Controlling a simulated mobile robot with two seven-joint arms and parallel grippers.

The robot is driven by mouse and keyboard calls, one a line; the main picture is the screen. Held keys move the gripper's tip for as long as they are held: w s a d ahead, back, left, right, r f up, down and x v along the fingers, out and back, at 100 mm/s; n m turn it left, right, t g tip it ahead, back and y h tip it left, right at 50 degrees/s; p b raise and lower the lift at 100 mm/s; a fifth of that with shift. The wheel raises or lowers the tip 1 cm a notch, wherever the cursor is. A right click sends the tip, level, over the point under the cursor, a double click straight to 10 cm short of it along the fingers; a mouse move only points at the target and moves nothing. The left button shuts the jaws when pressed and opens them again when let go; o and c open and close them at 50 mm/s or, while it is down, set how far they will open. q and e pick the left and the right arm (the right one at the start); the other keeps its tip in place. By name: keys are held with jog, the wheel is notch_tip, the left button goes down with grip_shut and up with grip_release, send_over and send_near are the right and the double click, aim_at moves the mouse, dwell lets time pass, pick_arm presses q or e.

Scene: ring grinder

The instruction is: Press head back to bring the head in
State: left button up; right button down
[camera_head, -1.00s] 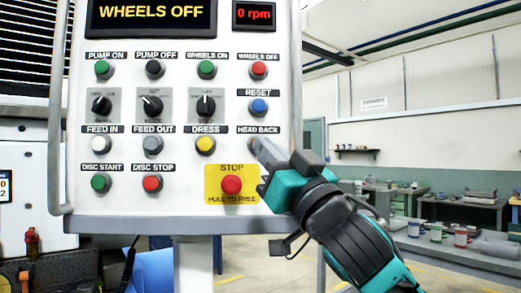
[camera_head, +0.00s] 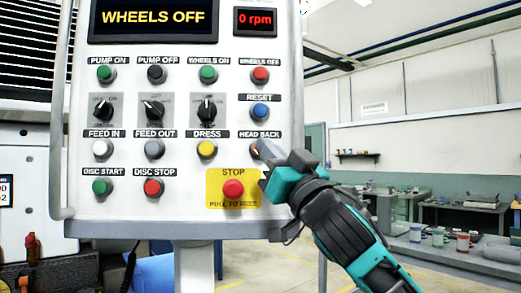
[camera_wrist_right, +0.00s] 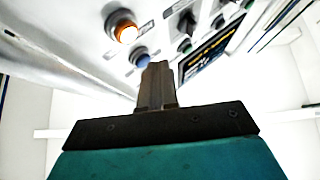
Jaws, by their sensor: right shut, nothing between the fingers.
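The HEAD BACK button (camera_head: 255,149) is at the right side of the control panel (camera_head: 130,215), under its label, partly hidden by my right gripper. An orange tint shows at it, and in the right wrist view an orange-lit button (camera_wrist_right: 125,32) shows beside the blue RESET button (camera_wrist_right: 141,56). My right gripper (camera_head: 264,148) is shut and empty, its fingertips pointing at the HEAD BACK button from the lower right. In the right wrist view the closed fingertips (camera_wrist_right: 156,66) appear just below the blue button. I cannot tell whether they touch HEAD BACK. My left gripper is not in view.
The red STOP button (camera_head: 233,189) on its yellow plate lies just below left of my gripper. The blue RESET button (camera_head: 259,111) is just above. The display (camera_head: 153,18) reads WHEELS OFF, and the speed readout (camera_head: 255,19) shows 0 rpm. Free room lies right of the panel.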

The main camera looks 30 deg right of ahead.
jog(key=shift+w+d, duration=0.4)
jog(key=shift+w, duration=0.3)
jog(key=shift+w+d, duration=0.35)
jog(key=shift+w, duration=0.35)
dwell(1.0)
jog(key=shift+w+d+p, duration=0.2)
jog(key=shift+w+p, duration=0.15)
jog(key=shift+w, duration=0.05)
